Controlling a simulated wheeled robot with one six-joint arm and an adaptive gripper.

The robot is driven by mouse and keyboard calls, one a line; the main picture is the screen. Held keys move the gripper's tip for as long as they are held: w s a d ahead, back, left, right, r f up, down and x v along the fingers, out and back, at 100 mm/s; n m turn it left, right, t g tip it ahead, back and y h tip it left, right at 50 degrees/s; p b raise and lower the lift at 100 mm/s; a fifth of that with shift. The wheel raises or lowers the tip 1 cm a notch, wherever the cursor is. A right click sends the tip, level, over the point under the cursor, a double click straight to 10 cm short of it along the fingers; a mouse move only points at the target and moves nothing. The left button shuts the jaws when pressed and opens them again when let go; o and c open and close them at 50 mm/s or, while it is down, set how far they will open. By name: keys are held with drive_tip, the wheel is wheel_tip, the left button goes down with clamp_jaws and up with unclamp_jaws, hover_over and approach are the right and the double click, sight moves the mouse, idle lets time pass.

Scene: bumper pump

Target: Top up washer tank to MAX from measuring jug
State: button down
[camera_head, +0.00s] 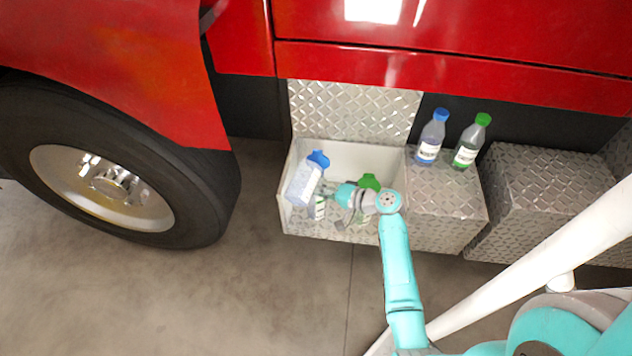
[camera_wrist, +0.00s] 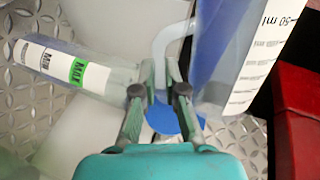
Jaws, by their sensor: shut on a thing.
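The measuring jug (camera_head: 303,184) is pale and has a printed scale. In the wrist view the jug (camera_wrist: 258,62) is close at the right, with blue liquid inside; it looks tilted. My gripper (camera_head: 338,198) is shut on its white handle (camera_wrist: 172,38), between the fingers (camera_wrist: 159,88). A translucent tank (camera_wrist: 50,68) with MIN and green MAX marks lies to the left in the wrist view. Its label (camera_head: 318,208) shows below the jug in the head view. A blue cap-like part (camera_head: 318,159) is at the jug's upper end. The tank opening and any pouring stream are not visible.
The open box (camera_head: 284,190) has white inner walls and a diamond-plate front. A green cap (camera_head: 369,182) shows beside my wrist. Blue-capped (camera_head: 432,138) and green-capped (camera_head: 470,142) bottles stand on the step (camera_head: 450,205). A wheel (camera_head: 115,175) is left; red bodywork (camera_head: 450,60) is above.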

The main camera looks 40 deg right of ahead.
drive_tip(key=shift+s+a+r+m+y, duration=0.15)
drive_tip(key=shift+a+r+m+y, duration=0.3)
drive_tip(key=shift+m, duration=0.35)
idle(0.7)
drive_tip(key=shift+f, duration=0.15)
